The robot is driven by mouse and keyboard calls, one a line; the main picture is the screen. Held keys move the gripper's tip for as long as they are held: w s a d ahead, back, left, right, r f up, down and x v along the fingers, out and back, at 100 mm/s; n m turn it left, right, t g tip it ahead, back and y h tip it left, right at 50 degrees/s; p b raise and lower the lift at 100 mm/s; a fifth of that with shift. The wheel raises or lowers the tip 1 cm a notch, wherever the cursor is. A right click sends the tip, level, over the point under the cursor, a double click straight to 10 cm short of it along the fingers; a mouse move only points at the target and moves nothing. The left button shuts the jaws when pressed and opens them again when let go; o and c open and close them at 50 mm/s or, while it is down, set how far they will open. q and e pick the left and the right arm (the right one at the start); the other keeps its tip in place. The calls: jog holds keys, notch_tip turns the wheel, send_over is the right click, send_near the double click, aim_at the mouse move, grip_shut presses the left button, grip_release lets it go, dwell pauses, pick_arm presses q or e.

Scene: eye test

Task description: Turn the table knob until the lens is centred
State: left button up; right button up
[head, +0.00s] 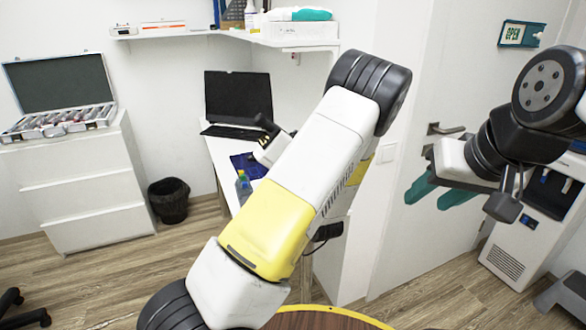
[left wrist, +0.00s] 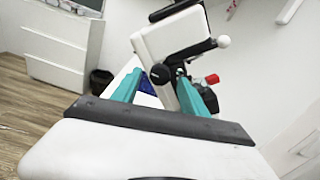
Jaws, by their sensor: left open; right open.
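A white instrument (left wrist: 175,45) with black knobs stands ahead of my left gripper (left wrist: 158,76) in the left wrist view. The gripper's teal fingers are open, and a round black knob (left wrist: 160,75) shows between their tips; I cannot tell whether they touch it. A white-balled lever (left wrist: 223,41) and a red-tipped part (left wrist: 212,79) are on its right side. I cannot tell which part is the table knob, and no lens is clearly visible. In the head view my left arm hides most of the instrument (head: 268,151). My right gripper (head: 425,202) is open and empty before the door.
A white desk (head: 222,157) carries a black laptop (head: 238,100), a blue cloth (head: 246,165) and a small bottle (head: 243,186). A drawer cabinet (head: 85,190) with an open case (head: 60,95) and a black bin (head: 170,200) stand left. A water dispenser (head: 520,250) stands right.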

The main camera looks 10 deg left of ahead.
pick_arm(q)
jog(key=shift+x, duration=0.9)
grip_shut()
jog(key=shift+m, duration=1)
grip_release()
jog(key=v, duration=0.8)
